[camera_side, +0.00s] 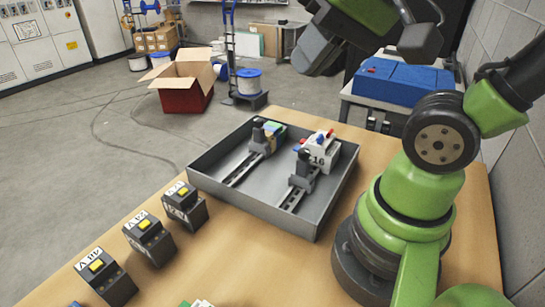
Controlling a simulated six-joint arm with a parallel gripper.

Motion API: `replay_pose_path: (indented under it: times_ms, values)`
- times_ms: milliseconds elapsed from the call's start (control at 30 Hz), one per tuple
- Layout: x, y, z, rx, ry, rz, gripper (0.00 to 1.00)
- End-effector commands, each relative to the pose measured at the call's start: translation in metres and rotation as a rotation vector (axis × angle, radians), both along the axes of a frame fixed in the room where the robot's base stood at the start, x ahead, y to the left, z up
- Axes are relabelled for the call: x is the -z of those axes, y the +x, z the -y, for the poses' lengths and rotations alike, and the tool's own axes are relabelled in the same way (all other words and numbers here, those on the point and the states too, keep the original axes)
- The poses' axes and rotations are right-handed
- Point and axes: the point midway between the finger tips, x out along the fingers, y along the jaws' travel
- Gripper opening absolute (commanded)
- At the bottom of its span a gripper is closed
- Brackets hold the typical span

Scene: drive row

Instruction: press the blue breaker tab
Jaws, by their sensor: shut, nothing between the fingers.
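The grey tray (262,208) on the wooden table holds two rails with parts clipped on. The white breaker (322,150) marked "C16" sits on the right-hand rail (292,199), with small blue and red bits on its top. My gripper (303,60) hangs high at the top of the picture, above and beyond the tray. It is shut and empty, well apart from the breaker. Its fingertips are hard to make out.
Several dark boxes with yellow buttons (183,192) line the table's left edge. A blue case (405,82) stands behind. An open red carton (186,97) is on the floor. The table's front middle is clear.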

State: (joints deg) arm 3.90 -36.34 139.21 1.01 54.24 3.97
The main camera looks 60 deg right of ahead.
Motion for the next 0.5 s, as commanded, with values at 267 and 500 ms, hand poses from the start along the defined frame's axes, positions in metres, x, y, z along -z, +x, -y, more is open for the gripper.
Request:
replay_pose_path:
  times_ms: [267,500]
  values:
    - [0.011,0.049,0.033,0.443,0.264,-0.287,0.00]
    - [0.037,0.086,0.078,0.855,0.522,-0.521,0.00]
